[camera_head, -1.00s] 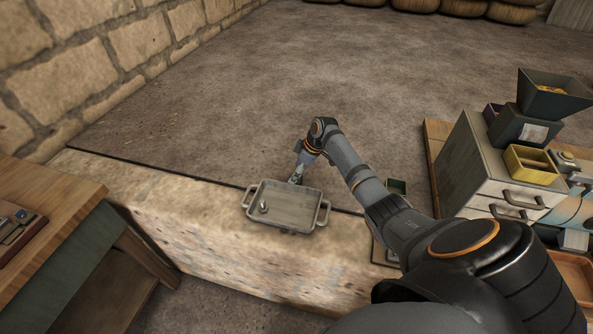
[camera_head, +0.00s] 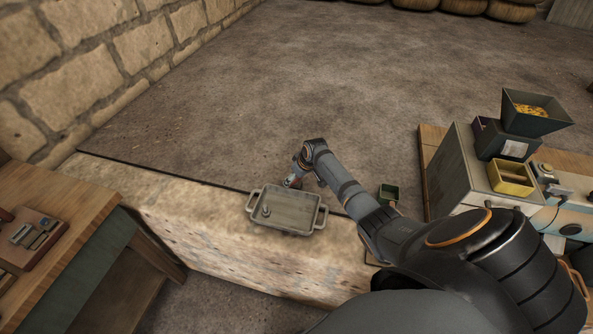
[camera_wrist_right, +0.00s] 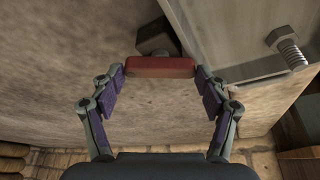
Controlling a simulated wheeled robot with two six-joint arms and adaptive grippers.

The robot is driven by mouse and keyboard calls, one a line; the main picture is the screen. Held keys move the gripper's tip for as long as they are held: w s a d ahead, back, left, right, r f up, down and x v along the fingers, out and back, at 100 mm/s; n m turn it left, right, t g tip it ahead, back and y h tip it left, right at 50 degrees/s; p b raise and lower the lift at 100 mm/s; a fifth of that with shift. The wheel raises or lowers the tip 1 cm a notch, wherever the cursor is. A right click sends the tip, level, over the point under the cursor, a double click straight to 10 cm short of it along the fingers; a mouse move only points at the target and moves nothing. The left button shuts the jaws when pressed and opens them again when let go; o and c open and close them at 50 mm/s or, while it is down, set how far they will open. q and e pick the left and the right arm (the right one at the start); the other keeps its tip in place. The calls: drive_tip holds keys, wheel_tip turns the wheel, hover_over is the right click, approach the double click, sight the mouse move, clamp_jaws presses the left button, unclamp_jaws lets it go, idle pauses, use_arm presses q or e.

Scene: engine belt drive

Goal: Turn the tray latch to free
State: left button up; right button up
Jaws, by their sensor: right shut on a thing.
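The bolt also shows in the right wrist view (camera_wrist_right: 288,48). A red bar (camera_wrist_right: 160,67), which looks like the latch handle, lies by the tray's outer wall, with a dark block (camera_wrist_right: 155,38) just beyond it. My right gripper (camera_head: 291,183) is at the tray's far side. In the right wrist view its fingertips (camera_wrist_right: 161,74) are shut on the two ends of the red bar. The latch's pivot is not clear. My left gripper is out of view.
A wooden bench (camera_head: 60,215) with a tool board stands at the left. At the right are a grey cabinet (camera_head: 458,165), a yellow bin (camera_head: 510,180) and a dark hopper (camera_head: 537,112). A small green box (camera_head: 389,193) is beside my right arm. The floor beyond the ledge is clear.

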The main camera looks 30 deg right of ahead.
drive_tip(key=m+p, duration=0.1)
drive_tip(key=m+h+p, duration=0.1)
drive_tip(key=m+p, duration=0.1)
drive_tip(key=shift+a+r+m, duration=0.15)
drive_tip(key=shift+a+m, duration=0.05)
drive_tip(key=shift+m, duration=0.1)
drive_tip(key=shift+m+h+p, duration=0.35)
drive_tip(key=shift+m+h, duration=0.25)
drive_tip(key=shift+m, duration=0.3)
drive_tip(key=shift+m+g+h, duration=0.3)
drive_tip(key=shift+m, duration=0.6)
drive_tip(key=shift+a+f+m+g+h, duration=0.1)
drive_tip(key=shift+m+g+h, duration=0.25)
drive_tip(key=shift+m, duration=0.75)
drive_tip(key=shift+f+m+g+h, duration=0.1)
drive_tip(key=shift+m+g+h, duration=0.2)
drive_tip(key=shift+m, duration=0.8)
drive_tip(key=o, duration=1.1)
drive_tip(key=shift+o, duration=0.2)
drive_tip(key=shift+w, duration=0.1)
